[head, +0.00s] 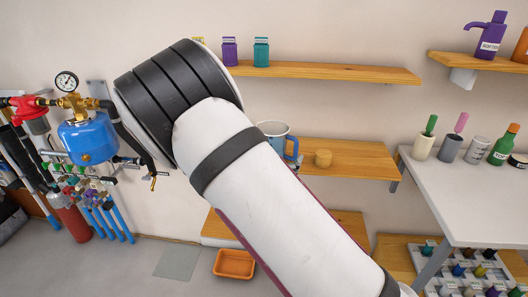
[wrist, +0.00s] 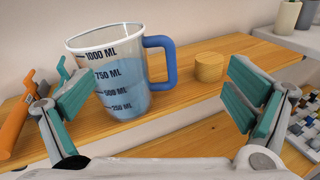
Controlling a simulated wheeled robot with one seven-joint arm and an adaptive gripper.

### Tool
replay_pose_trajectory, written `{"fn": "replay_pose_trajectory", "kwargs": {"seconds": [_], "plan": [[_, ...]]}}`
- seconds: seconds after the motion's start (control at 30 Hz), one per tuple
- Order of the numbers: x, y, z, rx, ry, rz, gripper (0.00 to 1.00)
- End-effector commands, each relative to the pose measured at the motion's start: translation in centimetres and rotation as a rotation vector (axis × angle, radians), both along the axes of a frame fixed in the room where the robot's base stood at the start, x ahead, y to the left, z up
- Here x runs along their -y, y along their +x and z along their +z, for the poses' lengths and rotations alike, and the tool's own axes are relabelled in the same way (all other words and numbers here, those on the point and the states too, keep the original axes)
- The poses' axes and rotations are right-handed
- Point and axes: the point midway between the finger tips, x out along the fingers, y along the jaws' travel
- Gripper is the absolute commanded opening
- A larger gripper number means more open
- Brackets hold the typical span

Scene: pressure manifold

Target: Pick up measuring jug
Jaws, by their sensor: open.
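The measuring jug (wrist: 118,75) stands upright on a wooden shelf (wrist: 190,108). It is clear with dark volume marks, blue contents and a blue handle on its right. In the head view the jug (head: 275,129) is partly hidden behind my arm. In the wrist view my gripper (wrist: 160,112) is open, with teal pads on both fingers. The jug lies ahead, nearer the left finger, and its handle is between the fingers in the picture. Nothing is held. My gripper is hidden behind my arm in the head view.
A round wooden block (wrist: 209,67) stands right of the jug. Orange-handled and teal-handled tools (wrist: 16,122) are at the left, close to the left finger. A white table (head: 470,190) with several pots and bottles is at the right. A blue tank with pipes (head: 88,140) is on the left wall.

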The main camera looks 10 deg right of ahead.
Motion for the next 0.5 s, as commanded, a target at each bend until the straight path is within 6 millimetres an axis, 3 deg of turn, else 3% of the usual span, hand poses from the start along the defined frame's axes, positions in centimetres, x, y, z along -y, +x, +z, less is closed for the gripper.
{"fn": "replay_pose_trajectory", "kwargs": {"seconds": [0.1, 0.2, 0.37, 0.5], "plan": [[-2.5, 1.2, -1.9, -0.033, -0.087, 0.102, 0.98], [-3.5, 1.6, -2.6, -0.046, -0.12, 0.142, 0.98], [-2.9, 3.1, -2.9, -0.049, -0.13, 0.152, 0.98], [-1.6, 5.5, -3.0, -0.047, -0.127, 0.151, 0.98]]}}
